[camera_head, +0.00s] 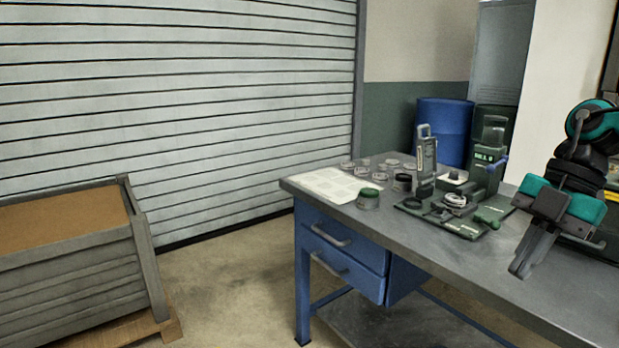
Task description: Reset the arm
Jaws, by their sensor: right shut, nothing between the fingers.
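My right arm (575,190) comes in from the right edge, with black and teal links. My right gripper (520,268) is shut and empty, with its grey fingers pointing down over the right part of the workbench. It is to the right of the green grinder (488,158) and its base plate, apart from them. My left gripper is not in view.
The grey-topped workbench (440,262) has blue drawers. On it are a white sheet (328,186), a green-lidded jar (368,198), several small rings and an upright grey-green device (426,160). Floor between is clear.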

